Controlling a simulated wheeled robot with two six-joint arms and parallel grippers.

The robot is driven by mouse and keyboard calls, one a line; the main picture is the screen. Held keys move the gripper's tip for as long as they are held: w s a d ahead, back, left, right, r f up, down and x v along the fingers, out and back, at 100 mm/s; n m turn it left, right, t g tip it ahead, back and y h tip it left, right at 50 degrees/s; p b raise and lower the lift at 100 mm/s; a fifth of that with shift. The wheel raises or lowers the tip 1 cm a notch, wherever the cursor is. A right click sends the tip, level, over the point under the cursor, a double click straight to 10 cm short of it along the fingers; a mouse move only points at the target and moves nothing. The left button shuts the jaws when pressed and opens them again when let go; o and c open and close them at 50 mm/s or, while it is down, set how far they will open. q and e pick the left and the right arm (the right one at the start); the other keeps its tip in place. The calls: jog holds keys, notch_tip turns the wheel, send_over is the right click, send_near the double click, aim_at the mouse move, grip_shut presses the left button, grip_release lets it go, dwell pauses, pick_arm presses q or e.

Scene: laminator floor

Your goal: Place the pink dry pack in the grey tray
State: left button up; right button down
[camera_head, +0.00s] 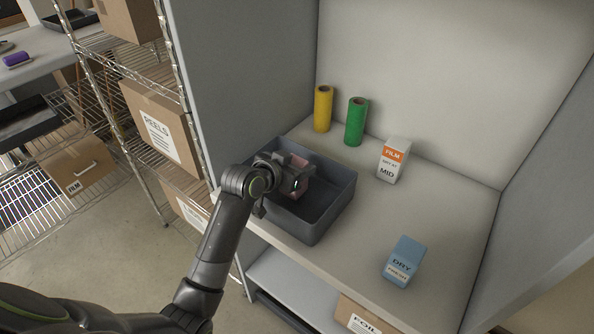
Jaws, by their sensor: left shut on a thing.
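The grey tray (316,226) stands on the shelf in the head view, toward the shelf's left side. My left gripper (296,179) is over the inside of the tray and is shut on the pink dry pack (302,168). The gripper and wrist cover much of the pack, so only parts of its pink sides show. I cannot tell whether the pack touches the tray floor. My right gripper is not in view.
A yellow roll (323,108) and a green roll (355,121) stand behind the tray. A white and orange film box (393,160) and a blue dry pack (403,262) stand to its right. Side walls enclose the shelf. A wire rack (165,95) with boxes is at left.

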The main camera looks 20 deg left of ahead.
pick_arm(q)
jog(key=shift+f, duration=0.95)
jog(key=shift+f, duration=0.15)
jog(key=o, duration=1.1)
jog(key=shift+s+r, duration=0.1)
jog(key=shift+r, duration=0.1)
jog(key=v, duration=1.1)
jog(key=shift+s+a+r, duration=0.15)
jog(key=shift+s, duration=0.2)
